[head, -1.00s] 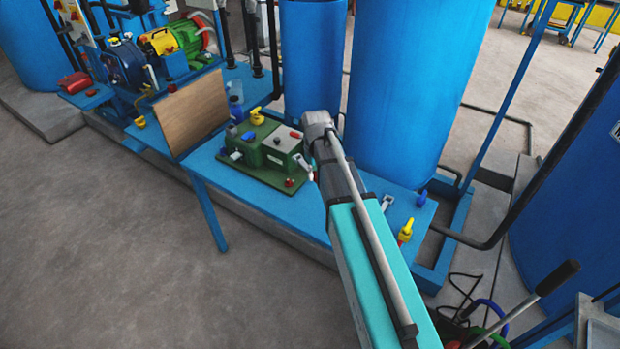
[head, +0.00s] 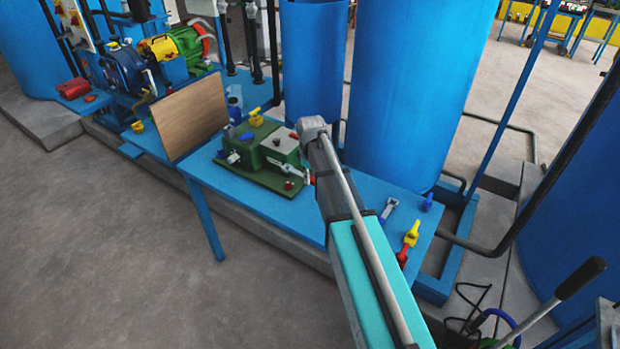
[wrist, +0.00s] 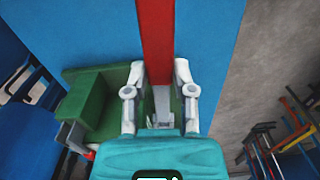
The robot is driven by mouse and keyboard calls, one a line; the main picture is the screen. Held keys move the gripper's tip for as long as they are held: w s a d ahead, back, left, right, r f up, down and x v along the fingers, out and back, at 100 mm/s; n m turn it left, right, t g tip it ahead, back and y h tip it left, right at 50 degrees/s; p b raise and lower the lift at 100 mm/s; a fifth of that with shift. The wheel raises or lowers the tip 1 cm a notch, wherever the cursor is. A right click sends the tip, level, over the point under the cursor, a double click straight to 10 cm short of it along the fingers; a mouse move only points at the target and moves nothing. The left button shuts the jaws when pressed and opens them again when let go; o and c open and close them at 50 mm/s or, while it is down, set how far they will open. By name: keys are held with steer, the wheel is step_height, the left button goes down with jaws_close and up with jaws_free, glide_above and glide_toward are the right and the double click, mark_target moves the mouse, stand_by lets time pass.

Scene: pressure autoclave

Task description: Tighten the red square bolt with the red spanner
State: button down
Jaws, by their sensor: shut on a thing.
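My gripper (wrist: 157,75) is shut on the red spanner (wrist: 156,35), seen in the wrist view as a long red bar between the two pale fingers, running up past the top edge. In the head view my gripper is mostly hidden by my arm, beside the right end of the green block (head: 247,154). Small red parts show on the block's top, and another red knob (head: 288,185) sits low at its front right. I cannot tell which is the red square bolt. Spanner contact with a bolt is not visible.
The block stands on a blue table (head: 262,203), with a brown board (head: 190,118) at its left. A grey spanner (head: 388,208), a yellow-and-red tool (head: 410,236) and a blue piece (head: 426,202) lie at the right end. A large blue tank (head: 408,90) rises behind.

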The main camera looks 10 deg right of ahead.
steer(key=shift+f+b, duration=2.9)
steer(key=shift+f, duration=0.05)
steer(key=shift+f+b, duration=1.2)
steer(key=shift+b, duration=0.05)
stand_by(0.5)
steer(key=c, duration=0.9)
jaws_free()
steer(key=o, duration=0.5)
steer(key=shift+o, duration=0.2)
steer(key=shift+d, duration=0.1)
steer(key=shift+r, duration=0.15)
step_height(320, 180, up, 8)
steer(key=p, duration=0.8)
